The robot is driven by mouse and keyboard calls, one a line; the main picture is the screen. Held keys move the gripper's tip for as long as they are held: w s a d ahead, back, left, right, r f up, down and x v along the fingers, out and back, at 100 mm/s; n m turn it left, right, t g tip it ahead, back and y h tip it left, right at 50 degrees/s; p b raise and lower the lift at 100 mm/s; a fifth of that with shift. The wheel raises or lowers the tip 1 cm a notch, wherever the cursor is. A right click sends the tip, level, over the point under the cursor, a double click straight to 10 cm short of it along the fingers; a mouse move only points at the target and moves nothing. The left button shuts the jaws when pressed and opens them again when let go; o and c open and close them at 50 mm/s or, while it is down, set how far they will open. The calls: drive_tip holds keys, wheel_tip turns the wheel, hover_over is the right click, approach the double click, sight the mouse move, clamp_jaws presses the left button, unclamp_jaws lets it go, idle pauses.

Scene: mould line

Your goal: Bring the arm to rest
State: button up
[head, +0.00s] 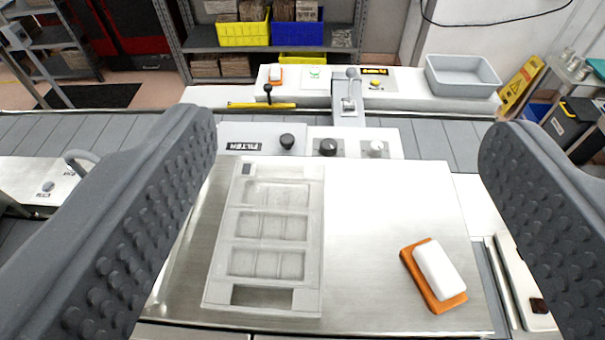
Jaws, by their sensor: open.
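My gripper (348,215) is open, with its two grey studded fingers at the left and right sides of the head view. Nothing is between the fingertips; the work surface shows in the gap beyond them. The rest of my arm is not in view.
On the metal plate (375,190) lie a pale mould (270,225) with several pockets and a white block on an orange base (434,274). Behind are a FILTER panel with knobs (287,142), a conveyor (450,142) and a grey bin (463,78). Shelves with coloured bins stand farther back.

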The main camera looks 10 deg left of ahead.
wheel_tip(320, 180, down, 21)
drive_tip(key=b, duration=2)
drive_tip(key=shift+b, duration=0.4)
drive_tip(key=shift+r, duration=0.15)
